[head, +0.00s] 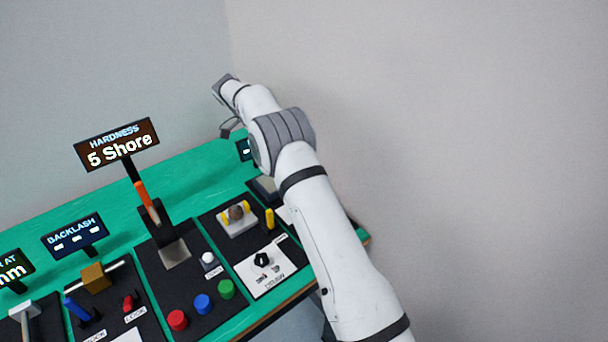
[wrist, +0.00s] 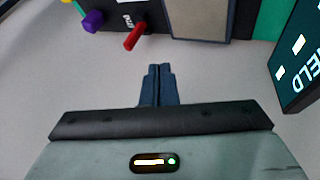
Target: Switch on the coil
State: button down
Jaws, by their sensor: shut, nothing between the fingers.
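In the wrist view my gripper (wrist: 160,68) is shut, with its dark fingertips together and nothing held. A red lever or switch (wrist: 135,36) on a dark panel lies beyond the fingertips, slightly left, apart from them. A dark display (wrist: 301,62) at the right shows letters ending in "IELD". No part is plainly a coil. In the head view my arm hides most of the far station, and the fingers cannot be made out.
A purple knob (wrist: 92,21) is at the wrist view's upper left. In the head view the green bench (head: 185,178) carries dark panels, red (head: 177,320), blue (head: 202,304) and green (head: 226,289) buttons, and an upright "HARDNESS" sign (head: 117,146). Bare wall is at the right.

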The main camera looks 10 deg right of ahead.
jog(key=p+x, duration=0.1)
jog(key=x, duration=0.7)
jog(key=shift+s+d+p, duration=0.1)
jog(key=shift+d+p, duration=0.1)
jog(key=shift+p, duration=0.1)
jog(key=shift+s+d+f+p, duration=0.15)
jog(key=shift+s+d+p, duration=0.1)
jog(key=shift+s+d, duration=0.25)
jog(key=shift+s+d+f+p, duration=0.15)
jog(key=shift+s+d+p, duration=0.15)
jog(key=shift+s, duration=0.4)
jog(key=shift+s+d+f, duration=0.15)
jog(key=shift+s+d, duration=0.2)
jog(key=shift+s, duration=0.25)
